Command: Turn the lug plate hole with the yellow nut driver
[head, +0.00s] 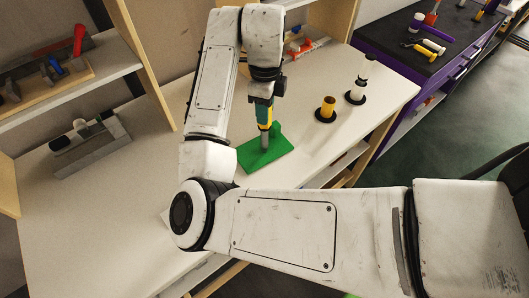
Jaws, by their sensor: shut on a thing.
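My gripper (260,103) is shut on the yellow nut driver (264,116), which hangs upright below it with a dark green band and a grey shaft. The green lug plate (277,151) lies on the white bench with a raised part on it. The lower end of the driver's grey shaft meets the plate near its middle. The hole itself is hidden, so I cannot tell whether the tip sits in it or just above it.
A yellow cylinder in a black round holder (326,114) and white pieces in black holders (355,94) stand to the right on the bench (110,220). A grey metal block (92,147) is at left. Wooden shelf posts (140,60) rise behind. The front left bench is clear.

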